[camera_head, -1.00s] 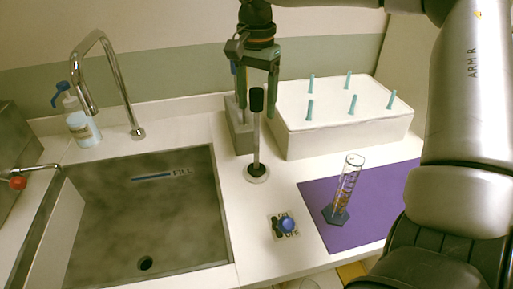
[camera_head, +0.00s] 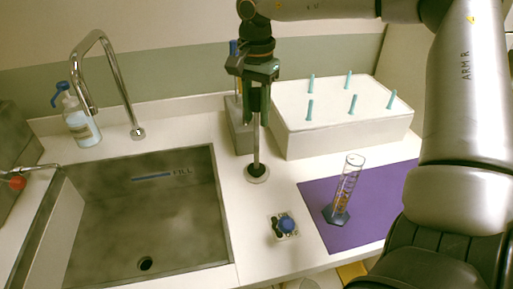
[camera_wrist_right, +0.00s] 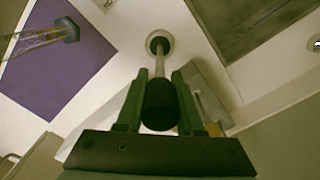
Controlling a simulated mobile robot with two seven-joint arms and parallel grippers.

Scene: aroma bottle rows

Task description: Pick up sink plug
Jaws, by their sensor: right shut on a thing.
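The sink plug (camera_head: 256,150) is a thin grey rod with a black knob on top. It stands upright in a round pale base on the counter, to the right of the sink. My right gripper (camera_head: 256,106) points down over it from above, shut on its black knob, which the fingers mostly hide in the head view. In the right wrist view the black knob (camera_wrist_right: 160,104) sits between the two green fingers, and the rod runs down to the round base (camera_wrist_right: 159,42). The sink drain (camera_head: 145,263) is a dark hole. My left gripper is out of view.
The sink (camera_head: 120,220) has a tall curved faucet (camera_head: 115,75) behind it. A soap bottle (camera_head: 78,120) stands at the left. A white box with teal pegs (camera_head: 345,130), a purple mat (camera_head: 375,215) with a glass cylinder (camera_head: 345,185), and a blue knob (camera_head: 287,225) are to the right.

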